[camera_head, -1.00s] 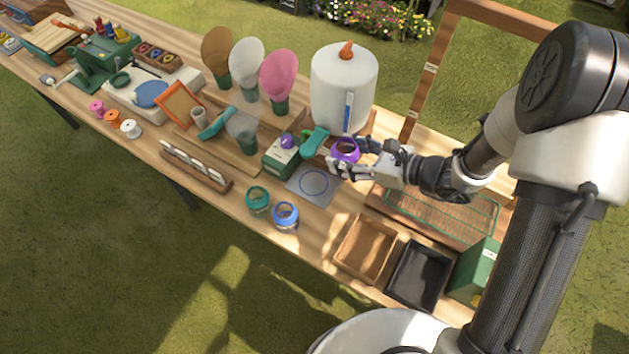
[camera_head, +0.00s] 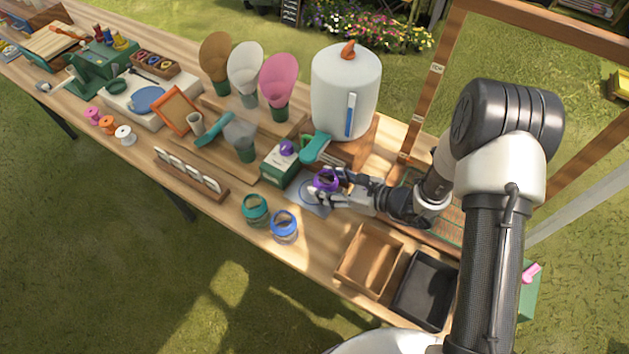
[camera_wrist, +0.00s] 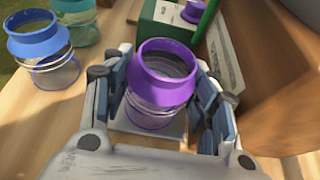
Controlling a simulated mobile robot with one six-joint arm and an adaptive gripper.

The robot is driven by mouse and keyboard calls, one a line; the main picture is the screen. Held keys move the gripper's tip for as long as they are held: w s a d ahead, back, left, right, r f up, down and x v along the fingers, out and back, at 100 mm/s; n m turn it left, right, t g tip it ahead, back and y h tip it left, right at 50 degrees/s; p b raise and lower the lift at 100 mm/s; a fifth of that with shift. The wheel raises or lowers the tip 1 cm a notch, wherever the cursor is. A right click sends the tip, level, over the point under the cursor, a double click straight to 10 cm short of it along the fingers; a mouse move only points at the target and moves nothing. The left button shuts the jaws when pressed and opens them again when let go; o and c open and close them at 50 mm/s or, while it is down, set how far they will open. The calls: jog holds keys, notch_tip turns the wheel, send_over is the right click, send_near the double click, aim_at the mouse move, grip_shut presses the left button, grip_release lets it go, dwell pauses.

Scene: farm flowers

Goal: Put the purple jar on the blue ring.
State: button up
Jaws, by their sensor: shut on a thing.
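The purple jar (camera_head: 326,180) is clear with a purple neck band and a purple base, and it looks roughly upright. My gripper (camera_head: 331,190) is shut on it; in the wrist view the jar (camera_wrist: 163,80) sits between the two fingers. The blue ring (camera_head: 311,193) is a thin outline on a grey mat (camera_head: 302,202). The jar and my fingers cover part of the ring and mat. The jar is over or close above the right side of the mat; I cannot tell whether it touches. In the wrist view the ring is hidden.
A teal jar (camera_head: 256,210) and a blue jar (camera_head: 284,226) stand left of the mat. A green box (camera_head: 279,163) with a purple knob and a white dispenser (camera_head: 345,90) with a green tap stand behind. A wooden tray (camera_head: 368,262) and black tray (camera_head: 424,302) lie in front right.

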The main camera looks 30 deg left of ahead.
aim_at(315, 181)
jog(key=x, duration=0.1)
jog(key=b+x, duration=0.1)
jog(key=x, duration=0.2)
jog(key=shift+a+r, duration=0.2)
jog(key=shift+r, duration=0.05)
jog(key=shift+f+b, duration=0.15)
jog(key=shift+b, duration=0.15)
jog(key=shift+d, duration=0.1)
jog(key=shift+f, duration=0.15)
jog(key=o, duration=1)
